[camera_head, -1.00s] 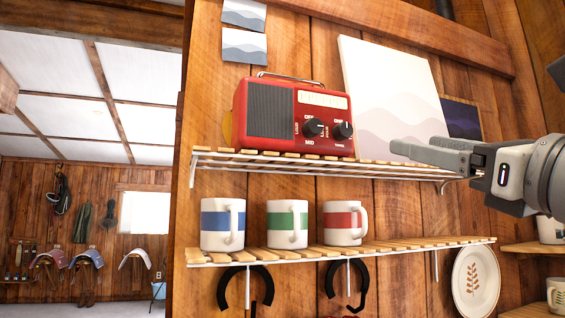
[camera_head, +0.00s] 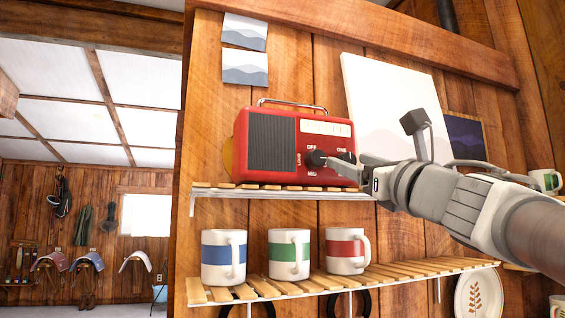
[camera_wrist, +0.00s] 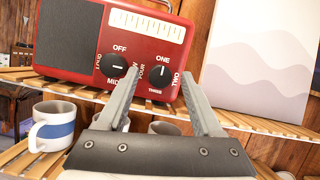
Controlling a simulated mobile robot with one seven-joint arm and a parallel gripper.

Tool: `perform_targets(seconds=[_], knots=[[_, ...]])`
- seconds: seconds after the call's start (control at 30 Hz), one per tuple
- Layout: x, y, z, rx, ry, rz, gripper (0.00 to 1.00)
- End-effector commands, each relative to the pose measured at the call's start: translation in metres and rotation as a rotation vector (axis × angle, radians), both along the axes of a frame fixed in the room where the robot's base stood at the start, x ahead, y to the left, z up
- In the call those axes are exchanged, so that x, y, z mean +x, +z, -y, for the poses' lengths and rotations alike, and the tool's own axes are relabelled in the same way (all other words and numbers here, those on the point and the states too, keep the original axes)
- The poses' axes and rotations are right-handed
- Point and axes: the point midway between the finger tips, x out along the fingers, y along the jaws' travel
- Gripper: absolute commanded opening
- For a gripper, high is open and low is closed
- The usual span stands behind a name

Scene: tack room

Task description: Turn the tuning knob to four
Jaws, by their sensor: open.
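The red radio (camera_head: 322,152) stands on the upper slatted shelf, two black knobs on its front. The tuning knob (camera_wrist: 158,77) is the right one, with ONE above, TWO on the right, THREE below and FOUR on the left. Its white mark points up, near ONE. My gripper (camera_wrist: 160,72) is open, its fingers on either side of this knob in the wrist view; contact cannot be told. In the head view my gripper (camera_head: 345,163) mostly hides it. The left knob (camera_wrist: 116,68), labelled OFF and MID, is just left of the left finger.
The upper shelf (camera_head: 215,192) runs under the radio. Three striped mugs, blue (camera_head: 223,258), green (camera_head: 289,255) and red (camera_head: 346,252), stand on the lower shelf (camera_head: 440,267). A pale wave picture (camera_head: 385,95) leans behind my arm, right of the radio.

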Motion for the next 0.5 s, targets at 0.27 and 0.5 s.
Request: perform_targets(seconds=[0.27, 0.5], knots=[[0.0036, 0.0016, -0.0017, -0.001, 0.001, 0.001, 0.67], [0.0035, 0.0016, -0.0016, -0.001, 0.001, 0.001, 0.37]])
